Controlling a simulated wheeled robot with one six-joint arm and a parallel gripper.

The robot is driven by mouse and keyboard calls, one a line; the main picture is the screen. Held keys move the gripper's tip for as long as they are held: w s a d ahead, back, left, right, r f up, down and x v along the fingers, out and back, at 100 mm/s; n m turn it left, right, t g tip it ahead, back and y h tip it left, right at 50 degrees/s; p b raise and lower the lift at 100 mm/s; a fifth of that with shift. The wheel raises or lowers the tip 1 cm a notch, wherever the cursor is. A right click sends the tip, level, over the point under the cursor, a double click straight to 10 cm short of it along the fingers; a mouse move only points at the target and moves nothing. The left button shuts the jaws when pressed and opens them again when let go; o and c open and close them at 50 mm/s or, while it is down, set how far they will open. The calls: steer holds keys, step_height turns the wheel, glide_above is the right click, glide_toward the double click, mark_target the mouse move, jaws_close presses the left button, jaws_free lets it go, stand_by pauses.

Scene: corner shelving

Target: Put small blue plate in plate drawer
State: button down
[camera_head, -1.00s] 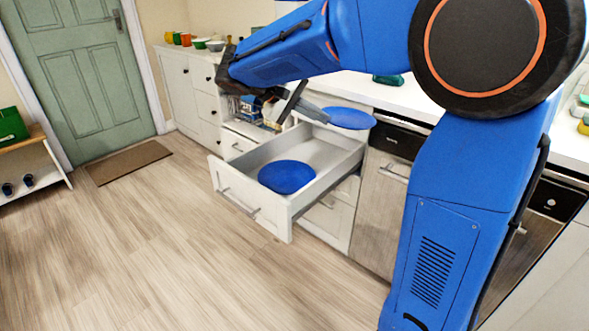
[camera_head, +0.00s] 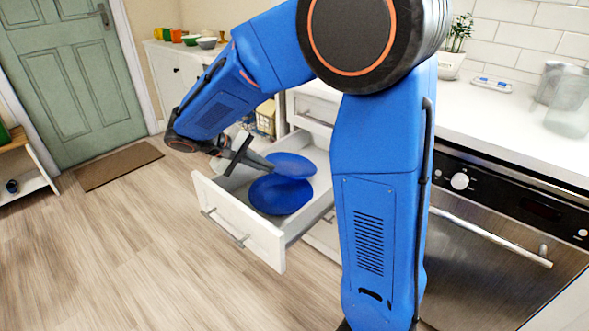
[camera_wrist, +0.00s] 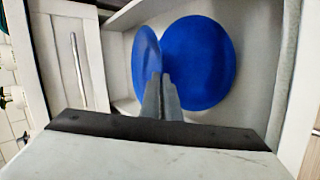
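A small blue plate (camera_head: 291,165) is at the tips of my gripper (camera_head: 266,170), over the open plate drawer (camera_head: 243,218). My gripper looks shut on its edge. In the wrist view the small blue plate (camera_wrist: 147,58) is tilted, seen partly edge-on, and meets the fingertips (camera_wrist: 160,80). A larger blue plate (camera_head: 280,196) lies on the drawer floor; it also shows in the wrist view (camera_wrist: 200,62). The two plates overlap in both views, and I cannot tell whether they touch.
A counter (camera_head: 480,115) holds a potted plant (camera_head: 452,50) and clear pitchers (camera_head: 570,100). An oven (camera_head: 500,215) is at the right. Colored cups and bowls stand on a cabinet at the back left. The wooden floor left of the drawer is clear.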

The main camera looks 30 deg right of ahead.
glide_above(294, 160)
steer(key=d, duration=0.2)
steer(key=shift+a+f, duration=0.15)
steer(key=shift+f, duration=3.3)
steer(key=shift+f, duration=0.15)
steer(key=c, duration=2.1)
jaws_free()
steer(key=shift+o, duration=0.4)
